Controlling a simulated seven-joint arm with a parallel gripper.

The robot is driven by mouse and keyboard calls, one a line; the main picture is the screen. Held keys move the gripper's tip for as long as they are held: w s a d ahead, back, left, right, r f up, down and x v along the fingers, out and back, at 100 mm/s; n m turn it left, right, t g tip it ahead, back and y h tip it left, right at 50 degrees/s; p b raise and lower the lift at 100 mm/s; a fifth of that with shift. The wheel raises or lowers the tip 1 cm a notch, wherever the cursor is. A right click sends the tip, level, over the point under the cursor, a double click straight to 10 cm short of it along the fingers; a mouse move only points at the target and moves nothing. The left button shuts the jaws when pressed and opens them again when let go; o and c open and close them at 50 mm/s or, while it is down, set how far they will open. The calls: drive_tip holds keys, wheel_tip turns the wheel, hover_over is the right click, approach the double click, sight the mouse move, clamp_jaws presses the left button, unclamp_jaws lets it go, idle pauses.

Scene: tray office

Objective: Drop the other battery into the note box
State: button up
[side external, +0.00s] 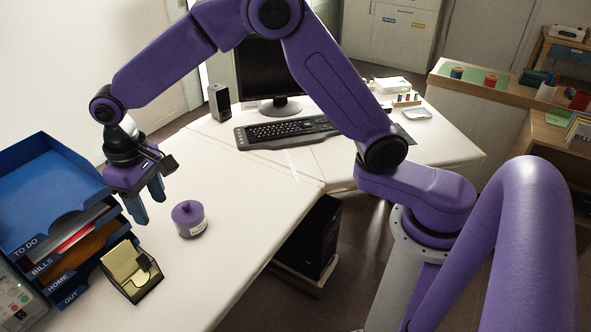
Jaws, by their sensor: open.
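The note box (150,287) is a small dark box with yellow notes, on the white desk beside the letter trays. A small dark piece (145,262) shows at its right side; I cannot tell whether it is a battery or part of the box. My gripper (149,208) is open and points down above the desk, behind the note box and left of the purple jar. Nothing shows between its fingers. I cannot make out a loose battery anywhere in this view.
A blue letter tray stack (45,190) stands close on the left. A keyboard (285,132), monitor (285,75) and speaker (220,102) are farther back. The desk front right of the jar is clear.

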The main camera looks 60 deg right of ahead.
drive_tip(key=s+d+r+n, duration=0.2)
drive_tip(key=s+d+n, duration=0.2)
drive_tip(key=s+d, duration=0.7)
drive_tip(key=s+d+r+n, duration=0.1)
drive_tip(key=s+d+n, duration=0.4)
drive_tip(key=s+d, duration=0.6)
drive_tip(key=s, duration=0.8)
drive_tip(key=shift+r, duration=0.35)
drive_tip(key=shift+w, duration=0.1)
